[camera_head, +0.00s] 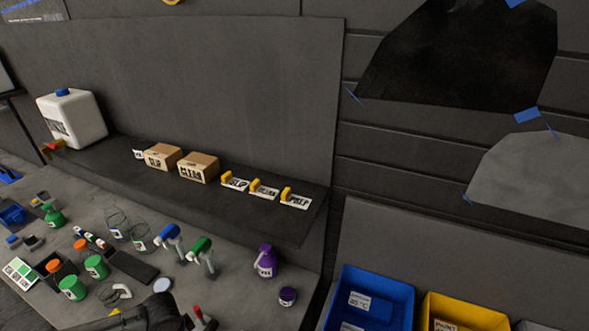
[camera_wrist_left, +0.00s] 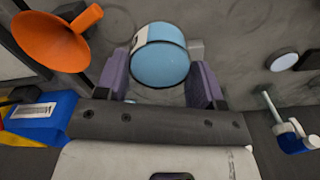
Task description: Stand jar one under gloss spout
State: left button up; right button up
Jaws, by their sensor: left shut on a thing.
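In the left wrist view, a round jar (camera_wrist_left: 160,55) with a light blue face and a white label at its edge sits between the two purple finger pads of my left gripper (camera_wrist_left: 160,82). The gripper is shut on it. I cannot read which jar it is. In the head view a dark part of my arm shows at the bottom edge; the gripper itself is not clearly seen there. A white jug (camera_head: 75,118) with a red-orange tap (camera_head: 53,146) stands at the left of the shelf. Its label is not legible, and I cannot tell which spout is gloss. My right gripper is not in view.
The dark shelf (camera_head: 225,206) also holds two cardboard boxes (camera_head: 163,156) (camera_head: 198,168) and several yellow-tabbed cards (camera_head: 264,190). Spray bottles (camera_head: 168,238) and green jars (camera_head: 96,266) crowd the bench below. An orange funnel (camera_wrist_left: 60,40) is near my left gripper. A blue bin (camera_head: 372,285) stands right.

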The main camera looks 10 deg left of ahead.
pick_arm(q)
jog(key=s+d+r+n+p, duration=0.3)
jog(key=s+d+r+n, duration=0.6)
jog(key=d+r, duration=0.15)
jog(key=w+d+r+m+p, duration=0.1)
jog(key=w+d+r+p, duration=0.1)
jog(key=r, duration=0.6)
jog(key=w+d+r+m+p, duration=0.1)
jog(key=r+p, duration=0.3)
jog(key=r, duration=0.5)
jog(key=w+d+r+m+p, duration=0.1)
jog(key=w+d+r+p, duration=0.1)
jog(key=r, duration=0.6)
jog(key=shift+w+d+r+p, duration=0.35)
jog(key=shift+d+p, duration=0.15)
jog(key=shift+d, duration=0.05)
